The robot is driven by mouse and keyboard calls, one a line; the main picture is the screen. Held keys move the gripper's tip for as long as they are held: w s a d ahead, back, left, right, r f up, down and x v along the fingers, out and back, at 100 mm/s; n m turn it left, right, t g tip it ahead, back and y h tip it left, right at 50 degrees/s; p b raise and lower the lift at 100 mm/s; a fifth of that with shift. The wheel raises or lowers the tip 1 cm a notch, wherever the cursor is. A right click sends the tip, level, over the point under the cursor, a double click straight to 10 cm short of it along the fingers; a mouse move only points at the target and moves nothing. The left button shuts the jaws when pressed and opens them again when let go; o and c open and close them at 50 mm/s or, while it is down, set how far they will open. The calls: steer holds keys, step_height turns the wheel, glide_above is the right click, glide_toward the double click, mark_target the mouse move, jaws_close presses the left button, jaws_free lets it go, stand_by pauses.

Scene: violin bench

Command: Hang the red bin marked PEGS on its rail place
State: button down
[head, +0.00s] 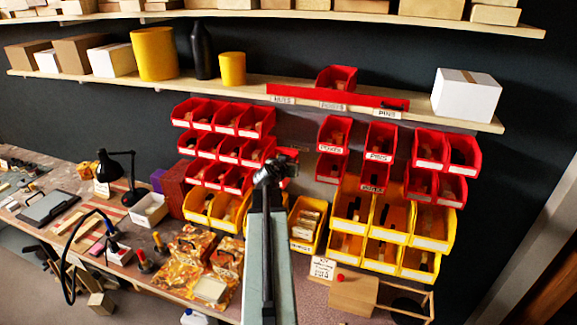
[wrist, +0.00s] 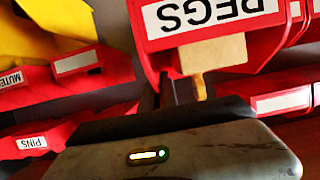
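The red PEGS bin (wrist: 275,42) fills the top middle of the wrist view, label upside down. It is much nearer the camera than the other bins. A tan block shows at its mouth. The dark fingers of my gripper (wrist: 168,92) meet the bin's edge and look shut on it; the exact contact is partly hidden. In the head view my gripper (head: 272,172) is in front of the dark gap between the left red bins and the middle ones. A small red part of the bin (head: 291,169) shows beside it; the rest is hidden.
Red bins (head: 222,118) hang at left, with the PINS bin (head: 380,138) and MUTES bin (head: 373,176) right of the gap. Yellow bins (head: 402,238) are below right. A shelf (head: 425,110) is above.

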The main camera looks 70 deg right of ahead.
mark_target(296, 154)
steer(key=d, duration=0.6)
steer(key=shift+w+d, duration=0.25)
steer(key=shift+s+d, duration=0.85)
steer(key=shift+s, duration=0.1)
steer(key=shift+r, duration=0.1)
steer(key=shift+w+d, duration=0.15)
steer(key=shift+d, duration=1.45)
stand_by(1.6)
steer(key=shift+f+b, duration=0.8)
steer(key=shift+f, duration=0.1)
stand_by(0.3)
steer(key=c, duration=1.6)
jaws_free()
steer(key=shift+o, duration=0.2)
steer(key=shift+a, duration=0.15)
